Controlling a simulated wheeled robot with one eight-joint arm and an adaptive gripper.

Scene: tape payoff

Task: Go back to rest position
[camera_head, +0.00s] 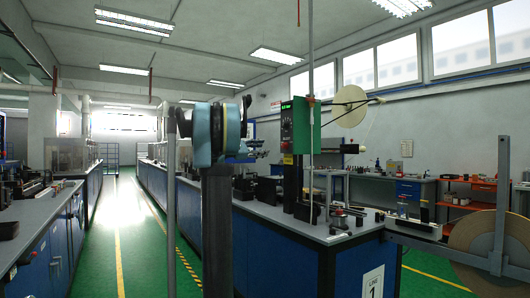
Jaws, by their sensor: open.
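Part of my own arm stands in the middle of the view, a dark upright link topped by a joint with teal bands. I cannot make out my gripper or its fingertips in this view. The tape payoff station shows right of the arm. It has a green and black control box (301,126) on a post, and a pale round reel (350,105) mounted high beside it. A large tan reel (487,245) stands at the lower right on a grey frame. Nothing visible touches my arm.
A long blue bench with a grey top (335,240) runs along the right of my arm, with small fixtures on it. Another blue bench (45,240) lines the left. The green aisle floor (120,240) between them is clear. An orange shelf (470,187) stands at the far right.

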